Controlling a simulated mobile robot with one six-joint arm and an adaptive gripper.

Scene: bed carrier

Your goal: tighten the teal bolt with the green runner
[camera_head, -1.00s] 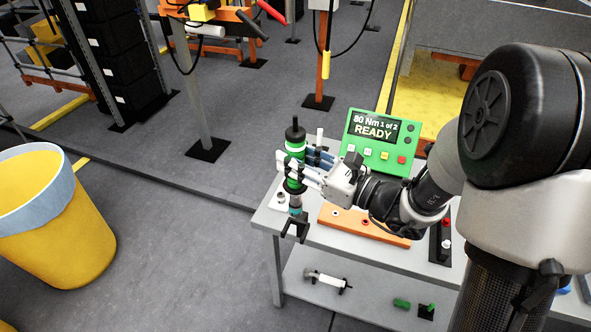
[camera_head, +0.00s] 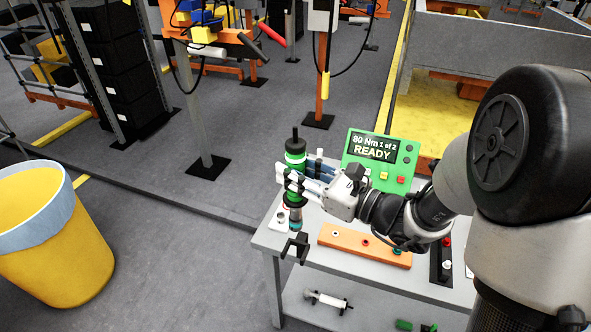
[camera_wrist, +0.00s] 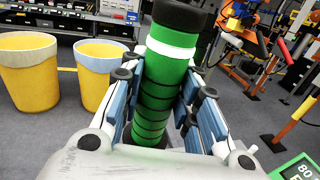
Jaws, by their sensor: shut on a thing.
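The green runner (camera_head: 295,164) is an upright green and black cylinder with a white band, at the left end of the grey bench. My gripper (camera_head: 300,186) is shut around its body. In the wrist view the runner (camera_wrist: 165,90) stands between the blue-padded fingers of my gripper (camera_wrist: 160,115). Its lower end shows blue-grey, just above a black bracket at the bench edge; I cannot tell whether they touch. The teal bolt (camera_head: 397,251) appears as a small teal spot at the right end of an orange board (camera_head: 350,241), partly behind my arm.
A green controller (camera_head: 378,160) reads "80 Nm 1 of 2 READY" behind my gripper. The orange board also bears a white and a red fitting. A black holder (camera_head: 441,258) stands to the right. A yellow bin (camera_head: 50,235) stands on the floor at left. Floor between bin and bench is clear.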

